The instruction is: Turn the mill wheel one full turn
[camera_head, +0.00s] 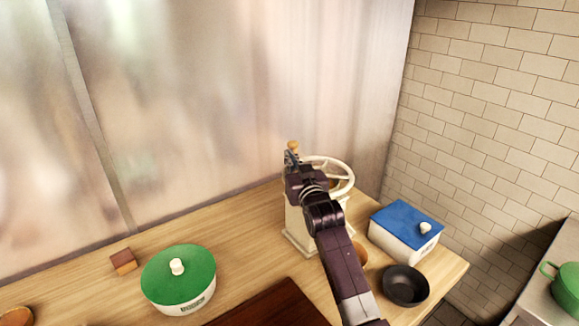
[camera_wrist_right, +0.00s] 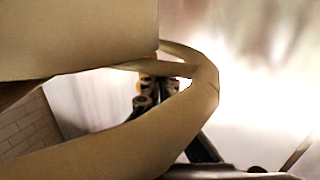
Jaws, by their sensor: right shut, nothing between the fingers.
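The cream mill (camera_head: 297,222) stands on the wooden counter, with its spoked wheel (camera_head: 350,178) on top. A small wooden knob (camera_head: 293,145) stands up at the wheel's left side. My right gripper (camera_head: 291,157) is shut and empty, right at the knob. My right arm hides much of the mill and the near part of the wheel. In the right wrist view the wheel rim (camera_wrist_right: 205,88) curves large in front of the fingers (camera_wrist_right: 150,92). A bit of the orange-brown knob shows behind them. Whether they touch it I cannot tell. My left gripper is out of view.
A blue-lidded box (camera_head: 405,228) and a dark pan (camera_head: 405,285) are right of the mill. A green-lidded pot (camera_head: 179,278) and a small wooden block (camera_head: 123,261) are to the left. A dark red-brown board (camera_head: 275,303) lies in front. A wall panel rises behind.

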